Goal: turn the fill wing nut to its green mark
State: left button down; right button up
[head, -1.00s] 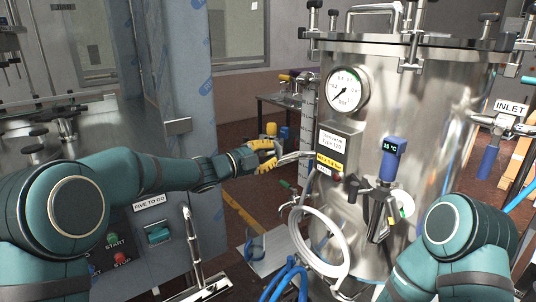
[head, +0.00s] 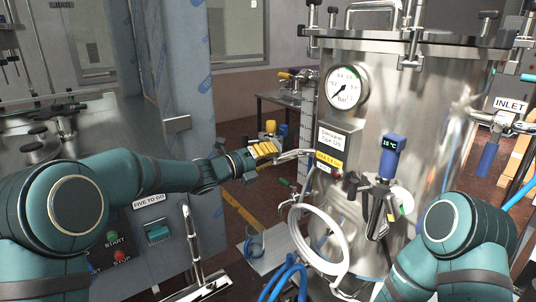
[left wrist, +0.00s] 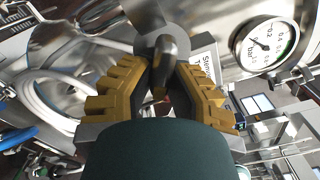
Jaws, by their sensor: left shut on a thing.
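My left gripper (head: 268,149) reaches in from the left to the left side of the steel tank. In the left wrist view its yellow ribbed fingers (left wrist: 162,75) are closed on a dark, rounded metal wing, which appears to be the fill wing nut (left wrist: 165,52). A round grey metal part is behind it. In the head view a pale metal piece (head: 293,154) shows just beyond the fingertips. I cannot make out a green mark beside the held part. My right gripper is out of view; only its arm shows at lower right.
The steel tank (head: 425,110) carries a pressure gauge (head: 346,88), labels and a blue thermometer (head: 391,157). A steel cabinet (head: 175,125) stands left. Open floor shows between cabinet and tank.

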pick_arm(q)
jog(key=m, duration=0.5)
jog(key=shift+w+a, duration=0.1)
jog(key=shift+w, duration=0.1)
jog(key=shift+m, duration=0.3)
jog(key=c, duration=0.9)
grip_release()
jog(key=shift+f, duration=0.15)
jog(key=v, duration=1.2)
jog(key=shift+f, duration=0.1)
